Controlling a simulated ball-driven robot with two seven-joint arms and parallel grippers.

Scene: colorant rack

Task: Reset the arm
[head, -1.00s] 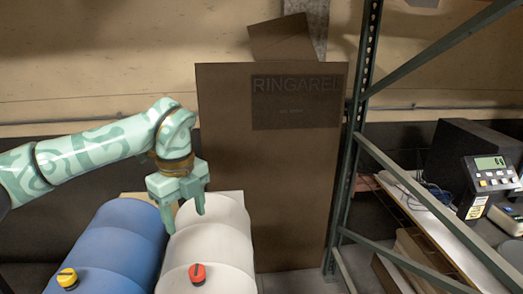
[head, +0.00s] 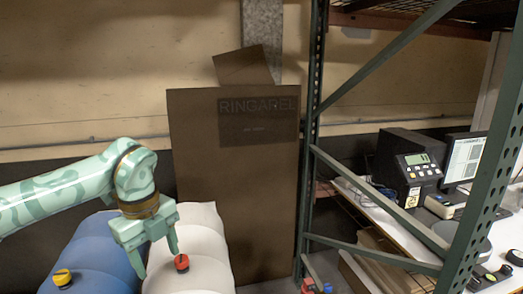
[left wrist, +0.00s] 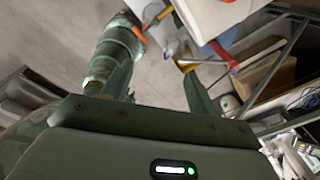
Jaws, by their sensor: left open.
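My left gripper (head: 158,262) is pale green and comes in from the left in the head view. Its two fingers point down, apart, with nothing between them. It hangs in front of the blue drum (head: 105,255) and the white drum (head: 205,225), just left of the white drum's red cap (head: 181,263) in the picture. Whether it touches a drum cannot be told. In the left wrist view, its dark fingers (left wrist: 155,85) are spread, with the floor showing between them. My right gripper is not recognisable in either view.
A yellow cap (head: 62,278) sits on the blue drum. A large brown board (head: 235,190) stands behind the drums.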

